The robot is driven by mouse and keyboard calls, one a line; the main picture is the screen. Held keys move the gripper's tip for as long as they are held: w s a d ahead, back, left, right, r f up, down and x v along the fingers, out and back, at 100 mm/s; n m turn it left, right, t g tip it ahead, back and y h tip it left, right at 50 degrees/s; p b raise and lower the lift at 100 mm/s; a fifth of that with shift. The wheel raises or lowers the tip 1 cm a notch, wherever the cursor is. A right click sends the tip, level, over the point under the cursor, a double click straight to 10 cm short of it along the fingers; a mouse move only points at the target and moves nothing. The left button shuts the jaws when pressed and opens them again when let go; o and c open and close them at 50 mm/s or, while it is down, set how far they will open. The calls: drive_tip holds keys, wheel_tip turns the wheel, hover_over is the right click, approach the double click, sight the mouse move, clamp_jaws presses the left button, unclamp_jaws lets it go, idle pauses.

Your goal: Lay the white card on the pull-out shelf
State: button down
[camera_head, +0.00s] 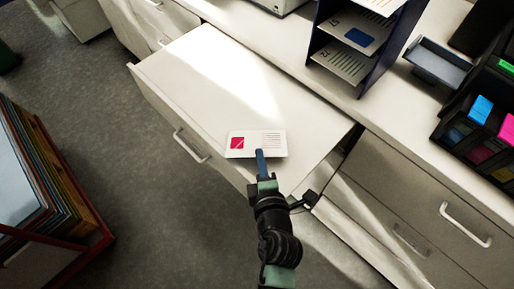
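The white card (256,144) with a red square and fine print is at the tip of my gripper (261,160), over the front part of the pull-out shelf (220,85). The finger overlaps the card's lower edge, and my gripper appears to be shut on it. I cannot tell whether the card touches the shelf or hovers just above it. The shelf is a pale flat surface pulled out from the counter, with a handle on its front. The rest of its top is bare.
A dark sorter (372,45) with printed cards stands on the counter behind the shelf. A grey tray (438,62) and a dark rack of coloured cartridges (482,125) are at the right. A red-framed rack of panels (40,185) stands on the floor at left.

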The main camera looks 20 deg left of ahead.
drive_tip(key=c, duration=1.3)
unclamp_jaws()
drive_tip(key=shift+o, duration=0.2)
drive_tip(key=p+v, duration=0.3)
drive_tip(key=v, duration=0.5)
drive_tip(key=shift+r, duration=0.1)
wheel_tip(320, 180, up, 7)
drive_tip(key=s+d+p, duration=0.1)
drive_tip(key=s+p, duration=0.1)
drive_tip(key=p, duration=0.5)
drive_tip(key=shift+s+d, duration=0.2)
drive_tip(key=shift+d, duration=0.05)
